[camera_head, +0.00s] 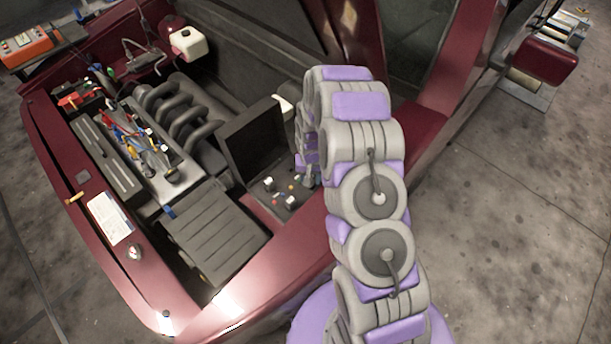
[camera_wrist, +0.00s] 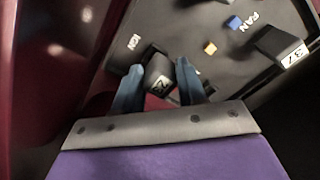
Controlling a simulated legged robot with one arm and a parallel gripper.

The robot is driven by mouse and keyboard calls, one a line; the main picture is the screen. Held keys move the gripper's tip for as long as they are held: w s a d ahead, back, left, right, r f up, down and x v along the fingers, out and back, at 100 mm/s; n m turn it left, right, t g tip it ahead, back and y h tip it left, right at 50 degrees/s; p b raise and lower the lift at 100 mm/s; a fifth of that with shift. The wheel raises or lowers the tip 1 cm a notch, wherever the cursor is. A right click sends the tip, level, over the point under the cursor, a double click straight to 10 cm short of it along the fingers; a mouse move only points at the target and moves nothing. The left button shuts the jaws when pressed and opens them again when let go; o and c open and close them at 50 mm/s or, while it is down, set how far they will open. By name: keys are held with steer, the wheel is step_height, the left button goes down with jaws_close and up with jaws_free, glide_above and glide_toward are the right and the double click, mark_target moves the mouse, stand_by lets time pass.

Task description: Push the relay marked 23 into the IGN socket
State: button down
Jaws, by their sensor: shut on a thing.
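In the wrist view, my gripper (camera_wrist: 158,85) is shut on a dark relay (camera_wrist: 158,68) with a white label that appears to read 23, tilted in the picture.
A relay marked 37 (camera_wrist: 283,47) stands on the panel near the FAN lettering (camera_wrist: 250,20). A blue fuse (camera_wrist: 234,22) and an orange fuse (camera_wrist: 210,47) lie between. The raised fuse box lid (camera_head: 250,138) and red fender (camera_head: 290,247) border the space.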

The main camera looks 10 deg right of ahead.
steer(key=d, duration=0.2)
steer(key=shift+d+f, duration=0.1)
steer(key=shift+d, duration=0.2)
steer(key=shift+a, duration=1.7)
steer(key=shift+d, duration=1.5)
steer(key=shift+a+f, duration=0.1)
steer(key=shift+a, duration=1.85)
steer(key=shift+d, duration=1.1)
steer(key=shift+f+p, duration=0.1)
steer(key=shift+p, duration=0.2)
steer(key=shift+d, duration=0.9)
steer(key=shift+a, duration=0.15)
